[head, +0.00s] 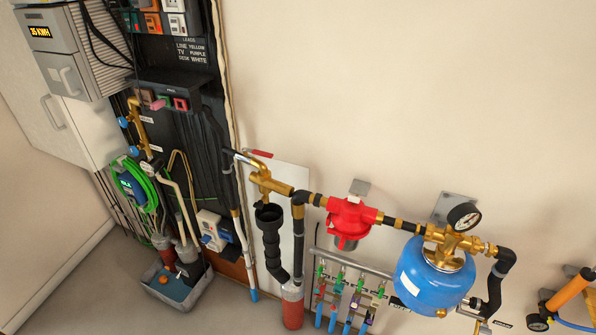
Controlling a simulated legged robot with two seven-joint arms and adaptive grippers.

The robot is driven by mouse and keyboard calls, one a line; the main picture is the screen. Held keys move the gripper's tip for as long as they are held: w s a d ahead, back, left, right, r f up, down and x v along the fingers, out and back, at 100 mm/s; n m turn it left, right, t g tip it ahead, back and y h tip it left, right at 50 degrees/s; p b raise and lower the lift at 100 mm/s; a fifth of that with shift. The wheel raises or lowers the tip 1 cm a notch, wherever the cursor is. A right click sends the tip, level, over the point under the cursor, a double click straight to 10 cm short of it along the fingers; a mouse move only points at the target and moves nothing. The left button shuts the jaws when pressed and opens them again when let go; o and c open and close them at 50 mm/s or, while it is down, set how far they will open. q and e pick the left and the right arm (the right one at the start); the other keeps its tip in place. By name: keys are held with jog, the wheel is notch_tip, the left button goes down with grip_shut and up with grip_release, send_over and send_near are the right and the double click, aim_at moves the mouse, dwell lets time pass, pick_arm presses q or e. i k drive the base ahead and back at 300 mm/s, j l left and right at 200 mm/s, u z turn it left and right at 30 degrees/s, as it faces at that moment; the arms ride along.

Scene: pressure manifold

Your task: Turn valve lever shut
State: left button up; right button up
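A small red lever (259,153) sits at the top of a brass tap fitting (266,183) near the middle of the view. It lies roughly sideways, close to the white wall panel. The fitting joins a black pipe on its right, and a black funnel-like drain pipe (270,232) stands below it. Several small green handles (322,271) also show on a lower row of valves, with red and blue ends below. I cannot tell for certain which handle is the task's valve lever. Neither of my grippers is in view.
Along the wall run a red regulator (351,218), a blue tank (432,277) and a pressure gauge (464,217). A dark panel with cables and a green hose (131,184) stands left, above a grey bin (178,289). The floor (70,287) at lower left is clear.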

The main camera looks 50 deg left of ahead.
aim_at(255, 151)
jog(key=u, duration=2.05)
